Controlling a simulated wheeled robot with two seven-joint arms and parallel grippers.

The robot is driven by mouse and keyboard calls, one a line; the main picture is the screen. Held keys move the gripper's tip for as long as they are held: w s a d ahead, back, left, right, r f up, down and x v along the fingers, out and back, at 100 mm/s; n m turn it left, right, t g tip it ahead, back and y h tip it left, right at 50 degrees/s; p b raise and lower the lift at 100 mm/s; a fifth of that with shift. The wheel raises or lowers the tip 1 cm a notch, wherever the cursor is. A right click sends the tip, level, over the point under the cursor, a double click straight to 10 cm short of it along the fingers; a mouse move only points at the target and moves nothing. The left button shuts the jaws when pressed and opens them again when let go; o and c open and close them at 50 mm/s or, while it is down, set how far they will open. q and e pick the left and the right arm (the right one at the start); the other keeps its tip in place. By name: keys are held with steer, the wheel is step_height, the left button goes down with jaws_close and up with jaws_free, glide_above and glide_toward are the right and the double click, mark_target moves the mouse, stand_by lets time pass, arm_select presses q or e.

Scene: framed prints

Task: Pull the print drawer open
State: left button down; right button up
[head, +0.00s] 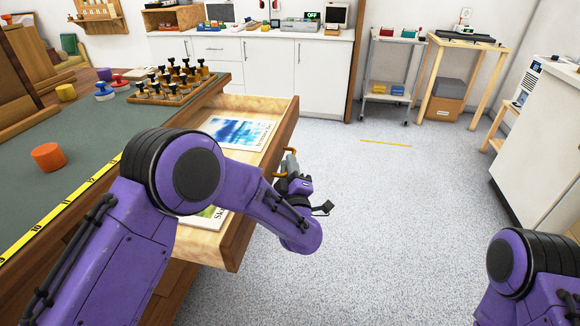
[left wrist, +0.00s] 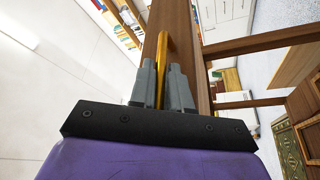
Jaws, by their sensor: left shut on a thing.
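The print drawer (head: 238,246) stands pulled out from the wooden bench in the head view, with its inside showing. A blue print (head: 236,131) lies in it, and another print (head: 203,217) lies nearer, partly hidden by my left arm. My left gripper (head: 291,164) is at the drawer's front face, shut on the brass handle (head: 281,175). In the left wrist view the two grey fingers (left wrist: 162,88) close around the yellow handle (left wrist: 161,62), beside the wooden drawer front (left wrist: 183,45). My right gripper is not in view; only part of the right arm shows at lower right.
The bench top (head: 95,140) holds a rack of stamps (head: 172,85), an orange round piece (head: 48,157) and a yellow measuring strip (head: 75,205). White cabinets (head: 270,75) line the back wall. The grey floor (head: 400,190) right of the drawer is clear.

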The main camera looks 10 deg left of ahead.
arm_select(q)
steer(key=c, duration=1.4)
jaws_free()
steer(key=shift+c, duration=0.2)
steer(key=v, duration=1)
steer(key=shift+s, duration=0.3)
steer(key=shift+d+f, duration=0.15)
steer(key=shift+d, duration=0.05)
